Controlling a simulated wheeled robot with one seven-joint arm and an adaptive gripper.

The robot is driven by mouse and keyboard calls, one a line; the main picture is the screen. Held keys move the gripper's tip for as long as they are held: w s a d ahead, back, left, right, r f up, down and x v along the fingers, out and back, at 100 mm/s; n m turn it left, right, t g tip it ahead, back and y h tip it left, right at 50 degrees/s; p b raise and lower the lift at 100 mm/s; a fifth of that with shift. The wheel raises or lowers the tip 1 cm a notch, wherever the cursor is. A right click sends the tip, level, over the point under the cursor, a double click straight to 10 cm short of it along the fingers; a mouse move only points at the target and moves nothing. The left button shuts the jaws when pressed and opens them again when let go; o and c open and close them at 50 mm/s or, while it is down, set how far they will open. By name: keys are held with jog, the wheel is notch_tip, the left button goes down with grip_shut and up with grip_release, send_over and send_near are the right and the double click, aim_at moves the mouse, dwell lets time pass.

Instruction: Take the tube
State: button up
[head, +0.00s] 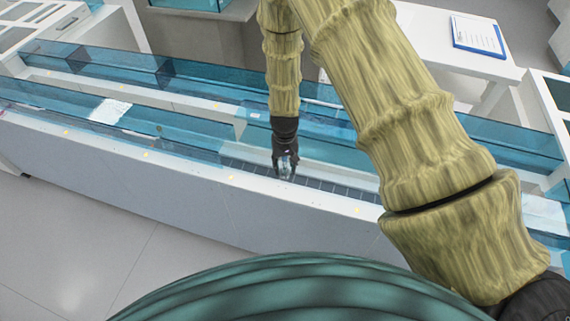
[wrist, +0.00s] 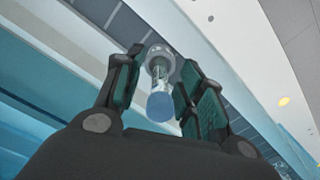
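A clear tube (wrist: 159,70) with a blue end (wrist: 160,107) stands between the two fingers of my gripper (wrist: 161,72) in the wrist view. A pale, rounded ring or holder shows around the tube's far end. The fingers are spread on either side of the tube. A narrow gap shows on the left, and the right finger is very close to it. In the head view my gripper (head: 285,170) points down into the track, with the tube (head: 286,166) small and glassy between its fingers.
The dark segmented track (head: 325,187) runs inside a long white bench (head: 190,185). Blue-tinted clear walls (head: 190,125) line it on both sides of my gripper. A clipboard (head: 478,36) lies on a white table at the back right. Grey floor is open at the front left.

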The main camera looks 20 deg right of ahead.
jog(key=shift+f, duration=0.35)
jog(key=shift+c, duration=0.5)
grip_shut()
notch_tip(320, 180, up, 8)
jog(key=b, duration=0.3)
jog(key=shift+r, duration=1)
jog(key=c, duration=0.7)
grip_release()
